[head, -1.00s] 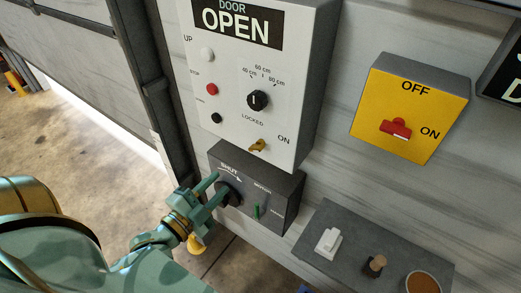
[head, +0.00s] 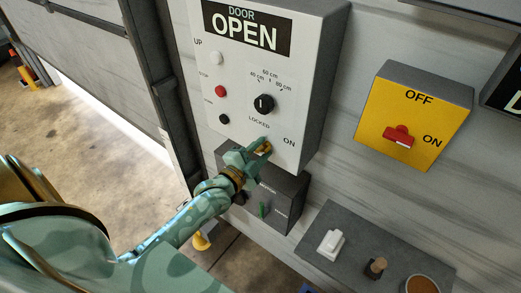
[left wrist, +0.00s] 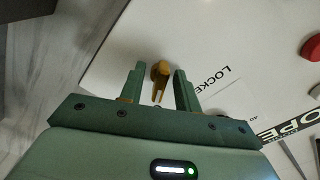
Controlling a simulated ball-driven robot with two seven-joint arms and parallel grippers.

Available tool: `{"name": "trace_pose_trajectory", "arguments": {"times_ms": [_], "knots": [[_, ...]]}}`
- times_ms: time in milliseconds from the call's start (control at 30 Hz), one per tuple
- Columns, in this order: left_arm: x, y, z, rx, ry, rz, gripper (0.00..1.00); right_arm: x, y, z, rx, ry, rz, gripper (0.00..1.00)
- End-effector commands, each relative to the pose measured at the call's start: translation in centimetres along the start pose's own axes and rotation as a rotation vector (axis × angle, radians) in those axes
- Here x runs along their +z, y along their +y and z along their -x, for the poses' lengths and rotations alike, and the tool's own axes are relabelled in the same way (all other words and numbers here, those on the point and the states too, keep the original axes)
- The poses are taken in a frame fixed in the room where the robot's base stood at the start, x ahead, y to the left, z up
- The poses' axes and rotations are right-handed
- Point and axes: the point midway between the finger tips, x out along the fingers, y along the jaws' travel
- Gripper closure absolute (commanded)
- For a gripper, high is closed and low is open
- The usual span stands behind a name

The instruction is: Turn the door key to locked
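The door key (left wrist: 158,78) is small and brass-coloured, low on the white door control panel (head: 300,60), between the LOCKED and ON labels. My left gripper (head: 263,147) is at the key in the head view and partly covers it. In the left wrist view the left gripper (left wrist: 159,88) is open, with one finger on each side of the key. A gap shows between the key and each finger. The panel's sign reads DOOR OPEN. My right gripper is not in view.
A black dial (head: 263,104), a red button (head: 221,91) and other buttons sit above the key. A dark grey box (head: 285,190) is just below. A yellow box with a red switch (head: 399,136) is to the right. A grey plate (head: 345,265) with a white switch is lower right.

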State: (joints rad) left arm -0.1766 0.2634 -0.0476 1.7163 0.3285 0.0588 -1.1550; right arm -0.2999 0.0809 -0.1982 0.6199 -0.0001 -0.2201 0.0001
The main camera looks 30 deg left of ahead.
Motion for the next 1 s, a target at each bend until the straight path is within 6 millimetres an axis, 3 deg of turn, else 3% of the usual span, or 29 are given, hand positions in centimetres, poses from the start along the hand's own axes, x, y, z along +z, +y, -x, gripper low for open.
{"name": "trace_pose_trajectory", "arguments": {"times_ms": [100,200,233,667,1000], "knots": [[0.0,0.0,0.0,0.000,0.000,0.000,0.67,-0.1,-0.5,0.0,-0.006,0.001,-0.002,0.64],[0.0,0.0,0.0,0.000,0.000,0.000,0.95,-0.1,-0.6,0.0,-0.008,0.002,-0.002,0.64],[0.0,0.0,0.0,0.000,0.000,0.000,1.00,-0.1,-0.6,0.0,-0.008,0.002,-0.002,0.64],[-0.1,-0.1,0.1,0.001,0.000,0.067,1.00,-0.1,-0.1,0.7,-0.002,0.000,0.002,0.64],[-0.2,-0.1,0.1,0.002,-0.001,0.325,1.00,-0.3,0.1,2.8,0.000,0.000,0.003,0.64]]}}
